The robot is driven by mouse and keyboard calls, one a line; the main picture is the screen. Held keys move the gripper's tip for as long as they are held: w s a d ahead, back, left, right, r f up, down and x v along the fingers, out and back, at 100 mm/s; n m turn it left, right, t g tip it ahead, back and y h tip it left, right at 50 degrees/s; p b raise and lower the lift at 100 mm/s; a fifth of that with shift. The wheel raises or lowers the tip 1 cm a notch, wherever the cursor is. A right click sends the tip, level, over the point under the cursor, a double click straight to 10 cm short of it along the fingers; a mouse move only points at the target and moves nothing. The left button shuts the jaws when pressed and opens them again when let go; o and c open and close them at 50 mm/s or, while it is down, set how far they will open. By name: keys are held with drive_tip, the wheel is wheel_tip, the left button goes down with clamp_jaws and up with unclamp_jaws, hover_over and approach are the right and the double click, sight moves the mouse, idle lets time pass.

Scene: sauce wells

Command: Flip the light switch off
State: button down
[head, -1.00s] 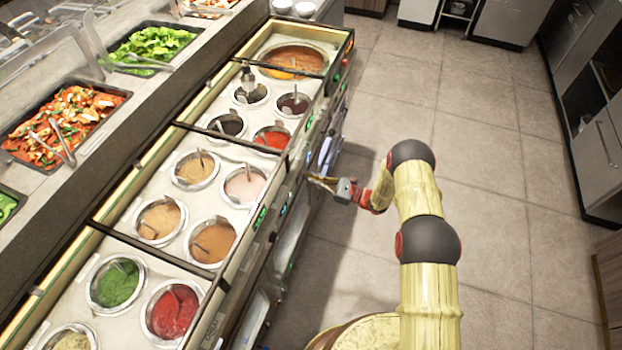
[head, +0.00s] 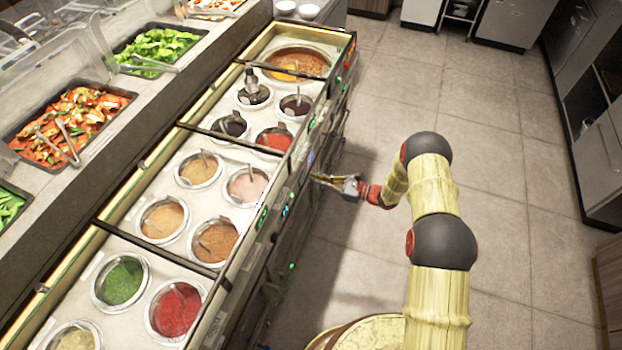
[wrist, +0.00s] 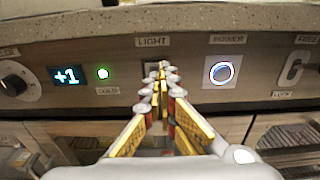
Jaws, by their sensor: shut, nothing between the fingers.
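The light switch (wrist: 151,69) is a small dark rocker on the counter's front panel, under a label reading LIGHT (wrist: 152,41). My gripper (wrist: 164,71) is shut and empty, its fingertips pointing at the switch and covering much of it in the wrist view. I cannot tell whether the tips touch it, and the rocker's tilt is hidden. In the head view my gripper (head: 322,179) is at the counter's front face, where the switch itself is too small to make out. The spaces below the panel look dark.
Beside the switch are a round lit power button (wrist: 222,70), a green light (wrist: 102,73), a +1 display (wrist: 66,77) and a knob (wrist: 14,85). The counter (head: 130,232) holds several sauce wells. The tiled floor (head: 500,130) to the right is clear.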

drive_tip(key=p+v, duration=0.1)
drive_tip(key=v, duration=1)
drive_tip(key=shift+p, duration=0.4)
